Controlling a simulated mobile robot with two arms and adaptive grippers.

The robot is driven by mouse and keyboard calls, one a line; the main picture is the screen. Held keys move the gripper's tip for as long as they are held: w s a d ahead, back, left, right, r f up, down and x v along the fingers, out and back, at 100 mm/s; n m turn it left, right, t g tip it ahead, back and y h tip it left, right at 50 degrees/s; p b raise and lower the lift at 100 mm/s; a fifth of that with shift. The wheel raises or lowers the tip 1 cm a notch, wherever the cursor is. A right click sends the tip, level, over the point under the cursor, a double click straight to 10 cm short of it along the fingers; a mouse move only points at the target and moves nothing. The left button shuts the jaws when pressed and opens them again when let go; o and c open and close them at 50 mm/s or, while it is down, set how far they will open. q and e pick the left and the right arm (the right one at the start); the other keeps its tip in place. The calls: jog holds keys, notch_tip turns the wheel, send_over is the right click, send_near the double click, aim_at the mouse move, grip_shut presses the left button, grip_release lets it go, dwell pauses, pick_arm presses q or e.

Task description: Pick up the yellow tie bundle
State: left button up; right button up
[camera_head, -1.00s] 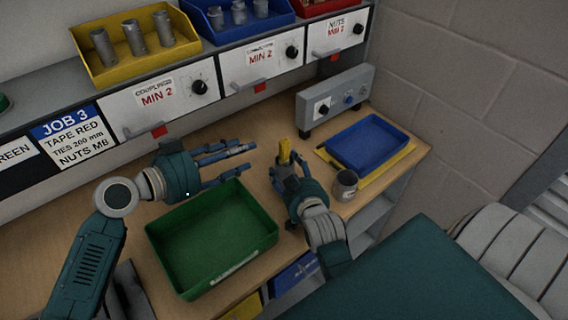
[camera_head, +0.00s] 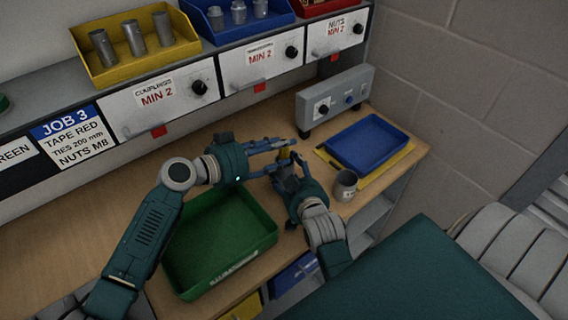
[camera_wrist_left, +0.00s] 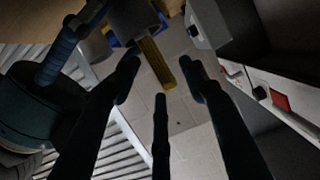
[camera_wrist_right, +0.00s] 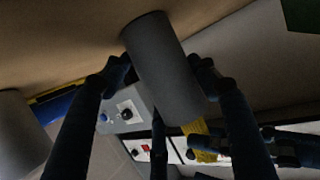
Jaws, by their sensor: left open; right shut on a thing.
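The yellow tie bundle (camera_wrist_left: 155,62) sticks out of a grey cylindrical holder (camera_wrist_right: 165,70). My right gripper (camera_wrist_right: 160,75) is shut on this holder, near the bench's right part. The bundle's yellow end also shows in the right wrist view (camera_wrist_right: 200,140). My left gripper (camera_head: 283,158) is open, with its fingers reaching toward the bundle from the left. In the left wrist view the bundle's free end lies between the spread fingertips, and no clear contact shows. In the head view the fingers of both grippers partly hide the bundle and holder.
A green tray (camera_head: 222,245) lies below my left arm. A grey cup (camera_head: 346,184) stands close to the right gripper. A blue tray (camera_head: 368,143) on a yellow mat and a grey control box (camera_head: 337,100) are behind. Labelled drawers and parts bins line the back.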

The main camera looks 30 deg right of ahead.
pick_arm(q)
jog(key=shift+d+f, duration=0.2)
jog(key=shift+d, duration=0.1)
pick_arm(e)
jog(key=shift+s+f, duration=0.1)
jog(key=shift+f, duration=0.15)
pick_arm(q)
grip_shut()
jog(key=shift+r, duration=0.15)
notch_tip(320, 180, up, 18)
pick_arm(e)
jog(key=o, duration=1.2)
pick_arm(q)
jog(key=shift+w, duration=0.1)
pick_arm(e)
jog(key=shift+o, duration=0.2)
jog(key=shift+r, duration=0.1)
